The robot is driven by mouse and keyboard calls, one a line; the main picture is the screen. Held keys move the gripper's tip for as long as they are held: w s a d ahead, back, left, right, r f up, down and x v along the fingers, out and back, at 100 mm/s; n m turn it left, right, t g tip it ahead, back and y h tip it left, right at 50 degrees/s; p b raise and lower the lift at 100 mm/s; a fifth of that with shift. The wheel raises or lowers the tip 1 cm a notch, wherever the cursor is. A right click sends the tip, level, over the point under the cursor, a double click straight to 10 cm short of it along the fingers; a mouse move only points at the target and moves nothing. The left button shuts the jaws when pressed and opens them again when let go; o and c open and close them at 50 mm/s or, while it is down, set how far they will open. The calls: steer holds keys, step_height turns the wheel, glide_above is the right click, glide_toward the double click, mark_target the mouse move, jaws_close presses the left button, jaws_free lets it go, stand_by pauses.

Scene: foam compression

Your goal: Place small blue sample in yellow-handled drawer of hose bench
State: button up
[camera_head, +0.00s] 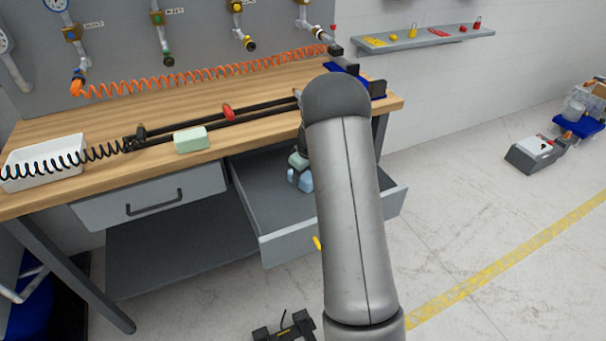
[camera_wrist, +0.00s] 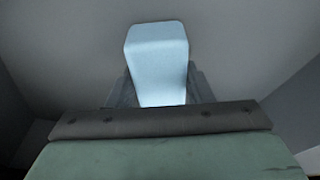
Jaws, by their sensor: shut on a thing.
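The small blue sample (camera_wrist: 157,55) is a pale blue block held between the fingers of my gripper (camera_wrist: 158,98) in the wrist view. In the head view the blue sample (camera_head: 305,181) shows beside my arm, over the open drawer. The drawer (camera_head: 283,243) is pulled out on the right side of the hose bench (camera_head: 225,92), and a bit of its yellow handle (camera_head: 317,243) shows beside my arm. My gripper (camera_head: 294,175) is shut on the sample, pointing down inside or just above the drawer. Whether the sample touches the drawer floor I cannot tell. My arm hides part of the drawer.
A pale green block (camera_head: 191,139) lies near the bench's front edge. A closed drawer with a black handle (camera_head: 153,203) is at left. A white tray (camera_head: 43,171) with a black coiled hose stands far left. A wall shelf (camera_head: 425,40) holds small parts. The visible drawer floor looks clear.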

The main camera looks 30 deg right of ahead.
steer(key=shift+f, duration=0.25)
steer(key=o, duration=0.9)
steer(key=shift+r, duration=0.1)
step_height(320, 180, up, 11)
steer(key=s, duration=0.2)
steer(key=s+a+r+m, duration=0.1)
steer(key=s+a+r, duration=0.5)
steer(key=s+a, duration=0.25)
steer(key=s+a+m, duration=0.1)
steer(key=s+a, duration=0.2)
steer(key=s, duration=0.5)
steer(key=s+a+f+m+g, duration=0.1)
steer(key=s+a, duration=0.2)
steer(key=s, duration=0.6)
steer(key=s+a+f+m, duration=0.1)
steer(key=s+a, duration=0.2)
steer(key=s, duration=0.5)
steer(key=shift+s+a+g+h, duration=0.3)
steer(key=shift+a+g+h, duration=0.1)
